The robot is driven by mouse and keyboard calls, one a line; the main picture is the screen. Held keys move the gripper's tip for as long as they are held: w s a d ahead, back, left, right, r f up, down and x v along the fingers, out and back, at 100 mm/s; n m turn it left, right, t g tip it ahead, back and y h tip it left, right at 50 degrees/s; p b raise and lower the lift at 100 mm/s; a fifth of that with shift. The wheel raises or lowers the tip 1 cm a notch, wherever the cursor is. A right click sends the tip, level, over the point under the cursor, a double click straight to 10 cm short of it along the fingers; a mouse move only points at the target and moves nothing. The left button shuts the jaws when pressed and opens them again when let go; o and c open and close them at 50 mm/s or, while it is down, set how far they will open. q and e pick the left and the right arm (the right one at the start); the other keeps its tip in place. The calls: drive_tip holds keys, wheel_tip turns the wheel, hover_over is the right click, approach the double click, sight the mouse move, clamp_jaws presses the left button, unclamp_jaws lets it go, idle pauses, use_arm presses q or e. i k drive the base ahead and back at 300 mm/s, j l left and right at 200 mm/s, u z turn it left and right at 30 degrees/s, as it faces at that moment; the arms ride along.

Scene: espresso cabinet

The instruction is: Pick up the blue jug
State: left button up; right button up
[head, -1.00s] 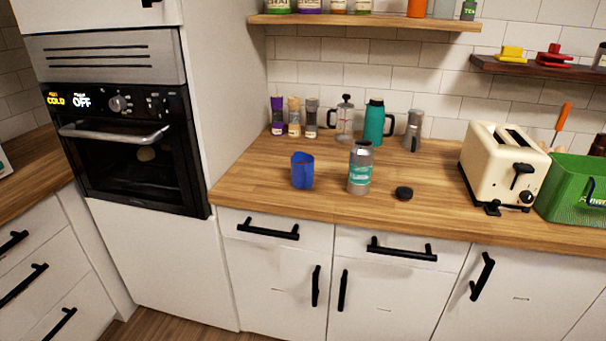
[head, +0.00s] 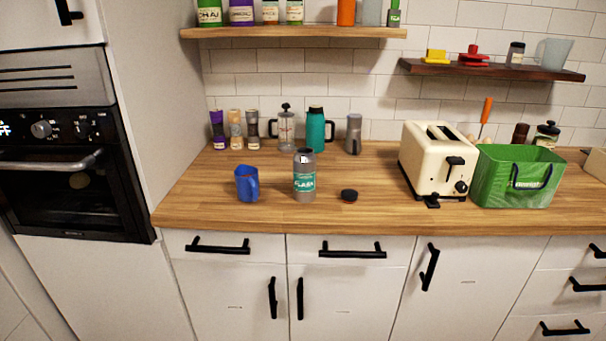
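The blue jug (head: 246,184) stands upright on the wooden counter (head: 190,205), left of a grey flask. Its handle points to the right. Neither of my grippers shows in the head view, and nothing touches the jug.
The grey flask (head: 304,177) stands close to the right of the jug, with a black lid (head: 349,195) beside it. Behind are spice jars (head: 235,130), a French press (head: 286,128) and a teal bottle (head: 315,130). A toaster (head: 430,165) and green basket (head: 515,180) stand right. The counter left of the jug is clear.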

sight(250, 187)
drive_tip(key=i+j+z, duration=0.25)
drive_tip(key=j+z, duration=0.25)
drive_tip(key=j, duration=0.15)
drive_tip(key=i+j+z, duration=0.2)
drive_tip(key=j, duration=0.15)
drive_tip(key=k, duration=0.1)
